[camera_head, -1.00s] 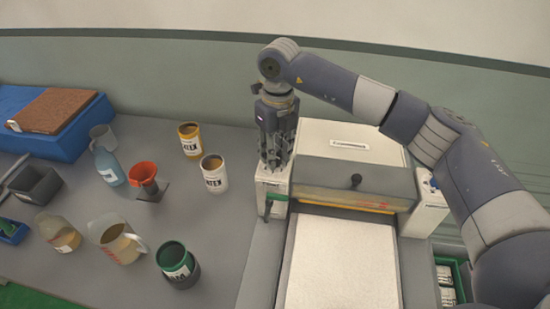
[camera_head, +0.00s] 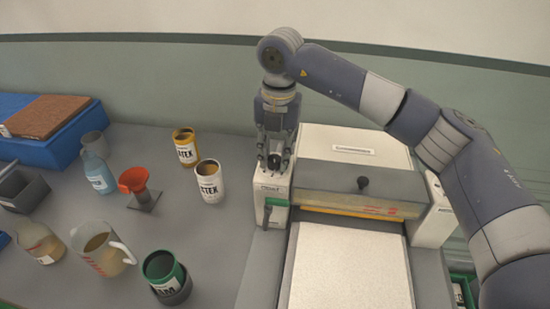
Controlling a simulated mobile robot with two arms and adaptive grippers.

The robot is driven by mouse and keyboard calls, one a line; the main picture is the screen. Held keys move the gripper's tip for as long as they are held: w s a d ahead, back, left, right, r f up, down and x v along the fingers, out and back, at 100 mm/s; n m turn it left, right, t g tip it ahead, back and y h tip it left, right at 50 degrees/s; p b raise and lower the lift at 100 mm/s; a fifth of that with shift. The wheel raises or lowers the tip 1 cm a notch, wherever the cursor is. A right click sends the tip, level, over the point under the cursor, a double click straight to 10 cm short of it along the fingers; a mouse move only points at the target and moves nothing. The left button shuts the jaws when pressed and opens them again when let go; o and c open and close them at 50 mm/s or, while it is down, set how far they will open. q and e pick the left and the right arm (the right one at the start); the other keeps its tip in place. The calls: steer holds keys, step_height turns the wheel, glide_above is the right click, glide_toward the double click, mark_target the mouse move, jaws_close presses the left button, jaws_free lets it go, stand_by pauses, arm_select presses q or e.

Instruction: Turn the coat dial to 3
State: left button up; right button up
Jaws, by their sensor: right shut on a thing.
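The coating machine (camera_head: 345,150) stands at the right with a white sheet bed (camera_head: 346,268) in front. The coat dial (camera_head: 275,162) is a small dark knob on top of its left end block (camera_head: 274,187). My right gripper (camera_head: 275,158) points straight down over that block, its fingers shut on the dial. The fingers hide most of the dial, and I cannot read its number. My left gripper is not in view.
Left of the machine, the grey table holds a white tin (camera_head: 209,182), yellow tin (camera_head: 185,147), green-rimmed tin (camera_head: 166,278), red funnel (camera_head: 134,181) on a stand, blue bottle (camera_head: 98,172) and a jug (camera_head: 103,249). A black lever (camera_head: 267,214) hangs on the block's front.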

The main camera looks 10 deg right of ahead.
mark_target(278, 159)
steer(key=shift+r+m+b, duration=0.1)
steer(key=shift+m+b, duration=0.25)
steer(key=shift+m, duration=0.45)
steer(key=shift+w, duration=0.1)
steer(key=o, duration=1)
steer(key=shift+o, duration=0.2)
step_height(278, 159, up, 12)
steer(key=shift+s+d, duration=0.2)
steer(key=shift+d, duration=0.05)
